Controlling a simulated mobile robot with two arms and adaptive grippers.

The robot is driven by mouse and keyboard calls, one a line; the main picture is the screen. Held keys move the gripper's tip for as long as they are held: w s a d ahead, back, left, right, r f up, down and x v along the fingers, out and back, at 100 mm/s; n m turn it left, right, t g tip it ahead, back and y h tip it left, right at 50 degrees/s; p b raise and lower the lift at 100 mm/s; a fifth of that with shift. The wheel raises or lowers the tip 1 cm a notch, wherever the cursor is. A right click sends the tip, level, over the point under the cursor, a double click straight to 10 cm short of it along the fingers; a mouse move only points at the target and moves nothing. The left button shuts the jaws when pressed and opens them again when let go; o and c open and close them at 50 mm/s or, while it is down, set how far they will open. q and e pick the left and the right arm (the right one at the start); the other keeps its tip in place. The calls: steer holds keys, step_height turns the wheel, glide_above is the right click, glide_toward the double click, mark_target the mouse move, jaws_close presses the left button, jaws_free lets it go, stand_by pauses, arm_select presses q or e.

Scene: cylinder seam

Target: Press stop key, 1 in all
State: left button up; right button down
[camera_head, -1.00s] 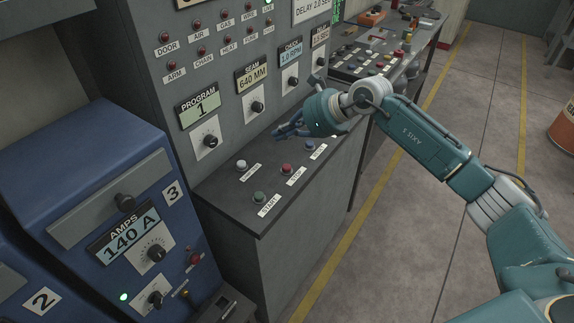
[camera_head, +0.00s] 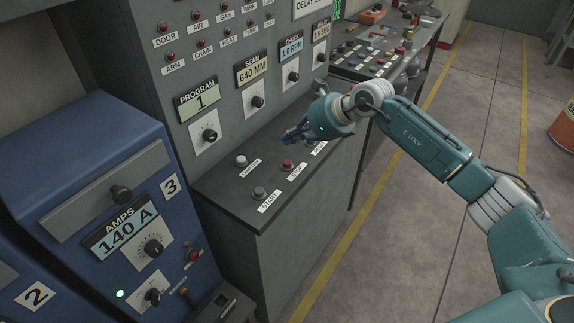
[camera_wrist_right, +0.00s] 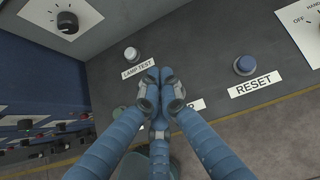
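The red stop key (camera_head: 288,164) sits on the grey sloping desk of the console, with a white STOP label (camera_head: 297,173) beside it. My right gripper (camera_head: 288,139) hovers above and behind this key in the head view, apparently apart from it. In the right wrist view its three blue fingers (camera_wrist_right: 160,82) meet at the tips with nothing visible between them. They hide the stop key there and cover most of its label (camera_wrist_right: 190,106). My left gripper is not in view.
A white lamp test key (camera_head: 240,160), a green start key (camera_head: 259,192) and a blue reset key (camera_wrist_right: 245,65) are close neighbours on the desk. The upright panel with knobs (camera_head: 210,135) rises behind. A blue welding cabinet (camera_head: 80,170) stands left.

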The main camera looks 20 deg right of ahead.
mark_target(290, 162)
step_height(290, 162, down, 5)
steer(key=b, duration=0.2)
steer(key=shift+b, duration=0.4)
stand_by(1.0)
steer(key=shift+f+b, duration=0.35)
steer(key=shift+b, duration=0.05)
steer(key=shift+f+b, duration=0.45)
steer(key=shift+f, duration=0.15)
stand_by(0.5)
stand_by(0.3)
steer(key=shift+r+p, duration=0.5)
steer(key=shift+r, duration=0.5)
